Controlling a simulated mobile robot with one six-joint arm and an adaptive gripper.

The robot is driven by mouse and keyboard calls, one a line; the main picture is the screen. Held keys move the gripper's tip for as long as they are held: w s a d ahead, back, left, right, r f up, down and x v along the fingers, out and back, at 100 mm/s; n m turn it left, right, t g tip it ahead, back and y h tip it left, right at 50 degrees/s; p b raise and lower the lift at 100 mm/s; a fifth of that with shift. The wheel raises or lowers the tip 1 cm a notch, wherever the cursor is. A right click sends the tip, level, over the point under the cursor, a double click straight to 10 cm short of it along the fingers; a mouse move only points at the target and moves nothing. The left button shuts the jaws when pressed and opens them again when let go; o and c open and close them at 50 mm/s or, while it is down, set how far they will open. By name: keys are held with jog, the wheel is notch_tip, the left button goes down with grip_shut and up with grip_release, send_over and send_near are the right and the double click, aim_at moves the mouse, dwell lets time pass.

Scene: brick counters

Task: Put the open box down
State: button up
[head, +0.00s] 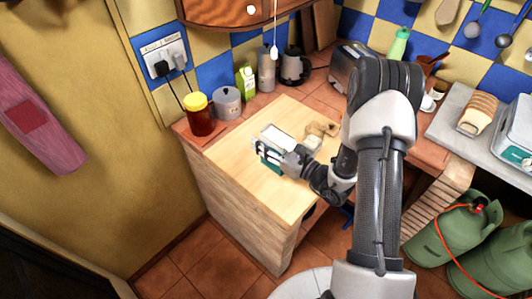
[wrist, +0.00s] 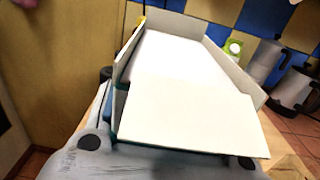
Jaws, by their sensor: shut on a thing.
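The open box (head: 272,137) is white inside with some teal outside, and it is at my gripper above the light wooden counter top. In the wrist view the open box (wrist: 185,62) fills the middle, with its flaps spread and a pale flap toward the camera. My gripper (head: 274,155) is shut on the box's near side. In the wrist view, parts of my gripper (wrist: 165,158) show along the bottom edge. I cannot tell whether the box's underside touches the counter (head: 230,150).
A red jar with a yellow lid (head: 199,115), a grey canister (head: 227,103) and a green carton (head: 246,82) stand along the back left. A brown object (head: 322,129) lies right of the box. The counter's front left is clear.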

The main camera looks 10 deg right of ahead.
jog(key=shift+f+b, duration=0.65)
jog(key=shift+f, duration=1.5)
jog(key=shift+f, duration=0.25)
jog(key=o, duration=1.3)
jog(key=shift+r, duration=0.15)
jog(key=shift+s+d+r, duration=0.1)
jog(key=shift+s+d, duration=0.05)
jog(key=shift+s, duration=0.05)
jog(key=p+v, duration=0.2)
jog(key=v, duration=0.9)
jog(key=shift+s+d, duration=0.2)
